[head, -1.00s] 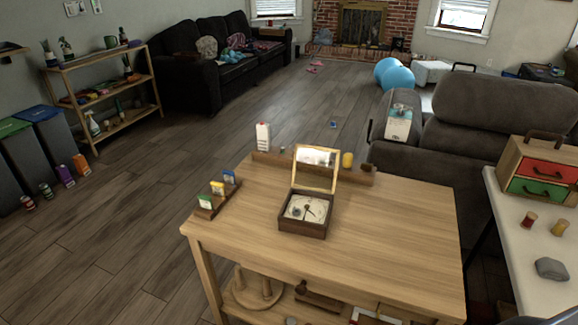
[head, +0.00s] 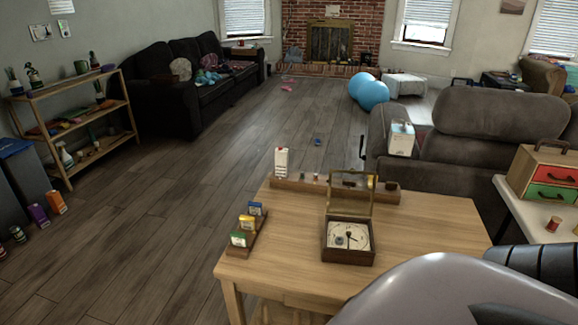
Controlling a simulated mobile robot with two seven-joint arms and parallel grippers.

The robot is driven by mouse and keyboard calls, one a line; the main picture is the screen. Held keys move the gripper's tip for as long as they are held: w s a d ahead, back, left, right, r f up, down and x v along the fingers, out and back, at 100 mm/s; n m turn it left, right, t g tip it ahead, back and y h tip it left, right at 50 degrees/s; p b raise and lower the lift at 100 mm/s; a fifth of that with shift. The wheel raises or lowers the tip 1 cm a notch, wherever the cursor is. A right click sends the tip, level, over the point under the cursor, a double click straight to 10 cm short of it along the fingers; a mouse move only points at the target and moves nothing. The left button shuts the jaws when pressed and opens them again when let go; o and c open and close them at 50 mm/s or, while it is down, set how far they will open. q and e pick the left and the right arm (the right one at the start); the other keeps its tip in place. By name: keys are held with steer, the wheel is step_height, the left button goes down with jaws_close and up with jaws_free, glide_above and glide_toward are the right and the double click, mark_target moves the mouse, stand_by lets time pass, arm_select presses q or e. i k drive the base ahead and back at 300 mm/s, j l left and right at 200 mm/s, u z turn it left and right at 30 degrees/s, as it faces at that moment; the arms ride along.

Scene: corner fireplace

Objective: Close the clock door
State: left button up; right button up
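A square wooden clock box (head: 348,256) with a pale dial (head: 347,236) stands on the wooden table, face up. Its framed clear door (head: 349,194) is open and stands upright along the box's back edge. Neither gripper shows in the head view. A large grey and black part of my own arm fills the bottom right corner, to the right of the clock and in front of it. It hides the table's front right part.
A wooden rack (head: 246,233) with small boxes stands left of the clock. A wooden rail (head: 300,187) with a white carton (head: 281,162) runs behind it. A side table (head: 508,197) bears a drawer box (head: 545,178). The tabletop (head: 290,238) left of the clock is clear.

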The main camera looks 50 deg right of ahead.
mark_target(352, 171)
steer(key=i+j+u, duration=0.35)
steer(key=i+u, duration=0.4)
steer(key=i+j+z, duration=0.15)
steer(key=i, duration=0.45)
steer(key=i+z, duration=0.15)
steer(key=i, duration=0.4)
steer(key=i+z, duration=0.8)
steer(key=z, duration=0.2)
steer(key=i+l+z, duration=0.1)
steer(key=i+z, duration=0.7)
steer(key=z, duration=0.2)
steer(key=i+z, duration=0.4)
steer(key=i+j+z, duration=0.15)
steer(key=i+z, duration=0.2)
steer(key=i, duration=0.2)
steer(key=i+j+z, duration=0.1)
steer(key=i+z, duration=0.35)
steer(key=i+j+z, duration=0.2)
steer(key=z, duration=0.3)
steer(key=i+j+z, duration=0.1)
steer(key=z, duration=0.3)
steer(key=i+j+z, duration=0.15)
steer(key=z, duration=0.25)
steer(key=i+j+z, duration=0.2)
steer(key=z, duration=0.2)
steer(key=j+z, duration=0.2)
steer(key=z, duration=0.2)
steer(key=i+j+z, duration=0.1)
steer(key=j+z, duration=0.3)
steer(key=l, duration=0.1)
